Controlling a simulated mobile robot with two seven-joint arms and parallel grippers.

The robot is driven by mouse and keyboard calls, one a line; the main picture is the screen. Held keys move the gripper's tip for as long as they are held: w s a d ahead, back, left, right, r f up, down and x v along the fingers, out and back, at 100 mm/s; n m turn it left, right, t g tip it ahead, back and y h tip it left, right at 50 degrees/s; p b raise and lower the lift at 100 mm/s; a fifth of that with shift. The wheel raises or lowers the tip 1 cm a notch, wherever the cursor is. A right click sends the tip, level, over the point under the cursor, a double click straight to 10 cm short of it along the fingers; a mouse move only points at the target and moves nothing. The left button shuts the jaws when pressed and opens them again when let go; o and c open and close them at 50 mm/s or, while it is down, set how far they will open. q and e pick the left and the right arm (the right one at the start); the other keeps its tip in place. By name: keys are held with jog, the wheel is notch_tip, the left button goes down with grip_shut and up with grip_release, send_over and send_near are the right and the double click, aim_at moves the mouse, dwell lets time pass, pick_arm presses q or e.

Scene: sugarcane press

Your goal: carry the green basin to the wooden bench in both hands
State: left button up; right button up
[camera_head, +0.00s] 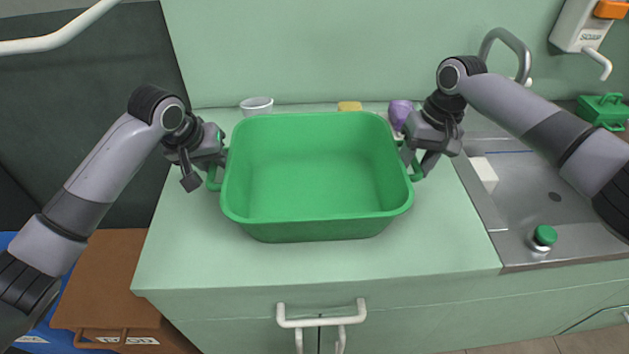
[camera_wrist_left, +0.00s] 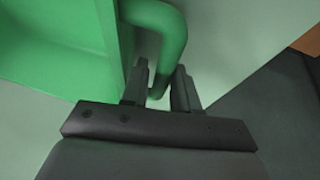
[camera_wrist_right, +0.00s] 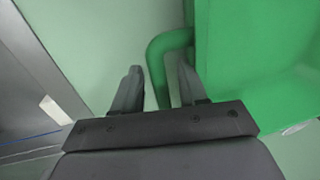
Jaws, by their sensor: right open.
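The green basin (camera_head: 315,215) is empty and upright on the pale green counter, with a handle at each short end. My left gripper (camera_head: 203,178) is at the left handle; in the left wrist view its fingers (camera_wrist_left: 158,92) stand on either side of the handle (camera_wrist_left: 170,30), with a gap showing. My right gripper (camera_head: 416,160) is at the right handle; in the right wrist view its open fingers (camera_wrist_right: 158,88) straddle the handle (camera_wrist_right: 157,65) without closing on it. I cannot make out a wooden bench in these views.
Behind the basin are a white cup (camera_head: 257,105), a yellow block (camera_head: 350,106) and a purple object (camera_head: 399,112). A steel sink (camera_head: 530,190) with a tap (camera_head: 510,40) is on the right. A brown crate (camera_head: 110,270) is at lower left. The front counter strip (camera_head: 320,265) is clear.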

pick_arm(q)
jog(key=shift+c, duration=0.3)
pick_arm(e)
jog(key=shift+c, duration=0.2)
pick_arm(q)
grip_shut()
pick_arm(e)
jog(key=c, duration=0.5)
grip_shut()
pick_arm(q)
jog(key=shift+r, duration=0.15)
pick_arm(e)
jog(key=shift+r, duration=0.2)
